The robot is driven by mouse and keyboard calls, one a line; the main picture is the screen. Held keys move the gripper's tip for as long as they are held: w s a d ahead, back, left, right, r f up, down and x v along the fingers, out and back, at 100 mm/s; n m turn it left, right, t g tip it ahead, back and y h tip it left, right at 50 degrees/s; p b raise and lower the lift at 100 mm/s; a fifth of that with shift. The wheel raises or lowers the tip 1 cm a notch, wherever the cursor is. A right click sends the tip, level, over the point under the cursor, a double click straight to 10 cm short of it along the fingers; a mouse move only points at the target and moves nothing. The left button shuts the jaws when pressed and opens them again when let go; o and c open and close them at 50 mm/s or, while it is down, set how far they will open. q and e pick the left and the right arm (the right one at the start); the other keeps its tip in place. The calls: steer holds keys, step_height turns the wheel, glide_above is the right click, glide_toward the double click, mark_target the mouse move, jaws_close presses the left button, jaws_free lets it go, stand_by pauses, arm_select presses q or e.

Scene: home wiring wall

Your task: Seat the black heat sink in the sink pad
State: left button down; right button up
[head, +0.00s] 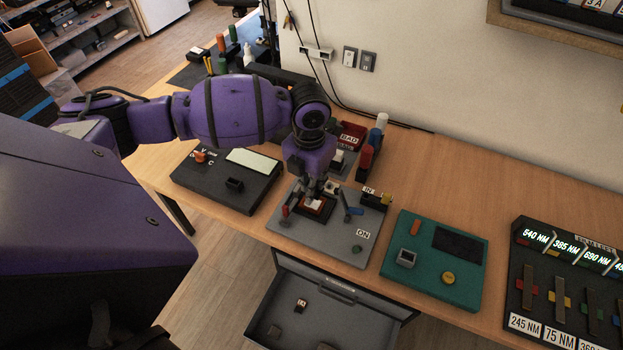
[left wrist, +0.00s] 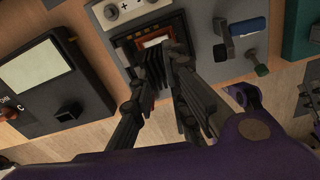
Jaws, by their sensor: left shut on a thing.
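The sink pad (head: 313,204) is a white square with a red-orange border in a dark frame on the grey board. It also shows in the left wrist view (left wrist: 155,38), partly covered. My left gripper (head: 317,190) points down just above the pad. In the left wrist view its fingers (left wrist: 168,62) are shut on a dark ridged piece, the black heat sink (left wrist: 153,64), at the pad's near edge. I cannot tell whether the heat sink touches the pad. In the head view the gripper hides it. My right gripper is not in view.
A black meter (head: 228,176) stands left of the board and a green board (head: 434,260) right. A blue lever (head: 352,210) rises beside the pad. Bins with a BAD label (head: 350,137) stand behind. An open drawer (head: 325,310) holds small parts below the table edge.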

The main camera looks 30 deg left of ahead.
arm_select(q)
steer(key=shift+f+b, duration=0.5)
steer(key=shift+f, duration=1.35)
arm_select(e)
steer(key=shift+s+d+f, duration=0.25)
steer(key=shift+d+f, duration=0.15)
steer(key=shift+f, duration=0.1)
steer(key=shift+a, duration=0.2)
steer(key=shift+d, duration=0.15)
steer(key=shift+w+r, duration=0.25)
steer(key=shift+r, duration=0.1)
arm_select(q)
steer(key=shift+f, duration=0.15)
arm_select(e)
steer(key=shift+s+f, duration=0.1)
arm_select(q)
steer(key=shift+f, duration=0.65)
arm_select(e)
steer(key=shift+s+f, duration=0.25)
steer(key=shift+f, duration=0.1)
arm_select(q)
steer(key=c, duration=1.6)
jaws_free()
steer(key=shift+c, duration=0.2)
